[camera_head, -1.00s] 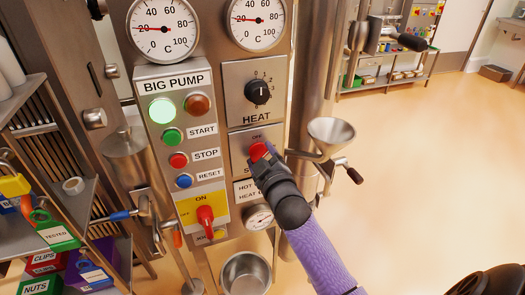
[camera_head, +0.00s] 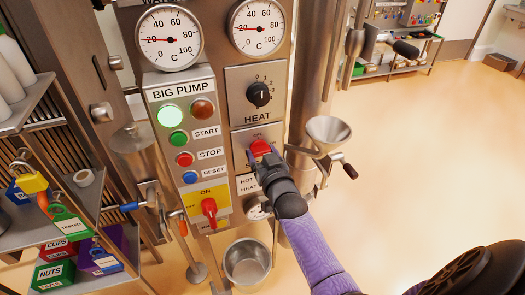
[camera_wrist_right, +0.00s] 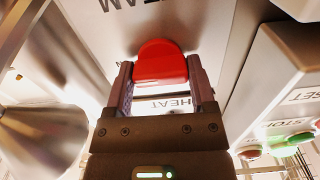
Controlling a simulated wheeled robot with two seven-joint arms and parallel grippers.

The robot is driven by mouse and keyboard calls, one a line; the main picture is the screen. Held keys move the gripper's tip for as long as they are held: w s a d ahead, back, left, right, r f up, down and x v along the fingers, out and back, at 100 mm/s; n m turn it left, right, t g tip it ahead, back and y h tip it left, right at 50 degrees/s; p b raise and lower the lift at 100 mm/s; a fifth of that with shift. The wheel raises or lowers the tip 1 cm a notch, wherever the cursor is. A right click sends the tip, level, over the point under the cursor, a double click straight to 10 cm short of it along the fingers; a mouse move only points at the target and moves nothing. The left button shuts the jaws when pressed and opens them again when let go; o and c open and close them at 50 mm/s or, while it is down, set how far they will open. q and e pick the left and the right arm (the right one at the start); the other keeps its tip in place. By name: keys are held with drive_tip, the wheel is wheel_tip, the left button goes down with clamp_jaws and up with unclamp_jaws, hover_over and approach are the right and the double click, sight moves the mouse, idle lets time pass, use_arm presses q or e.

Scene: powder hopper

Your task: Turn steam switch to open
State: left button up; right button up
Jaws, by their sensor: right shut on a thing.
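The steam switch is a red knob (camera_head: 261,148) on a steel plate below the HEAT dial, with a small OFF label above it. Its plate label is mostly hidden by my right gripper. My right gripper (camera_head: 263,158) reaches the knob from below and is shut on it. In the right wrist view, the red knob (camera_wrist_right: 161,63) sits between the two fingers (camera_wrist_right: 160,85). My left gripper is not in view.
The HEAT dial (camera_head: 259,94) is just above. The BIG PUMP box (camera_head: 187,140) with buttons and a red ON/OFF switch (camera_head: 209,208) stands to the left. A steel funnel (camera_head: 328,132) is close on the right. A steel pot (camera_head: 247,262) is below.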

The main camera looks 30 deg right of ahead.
drive_tip(key=shift+o, duration=0.2)
drive_tip(key=shift+m, duration=0.5)
drive_tip(key=o, duration=1.2)
drive_tip(key=shift+c, duration=0.2)
drive_tip(key=shift+s, duration=0.1)
drive_tip(key=p+v, duration=0.3)
drive_tip(key=v, duration=0.6)
drive_tip(key=shift+s, duration=0.4)
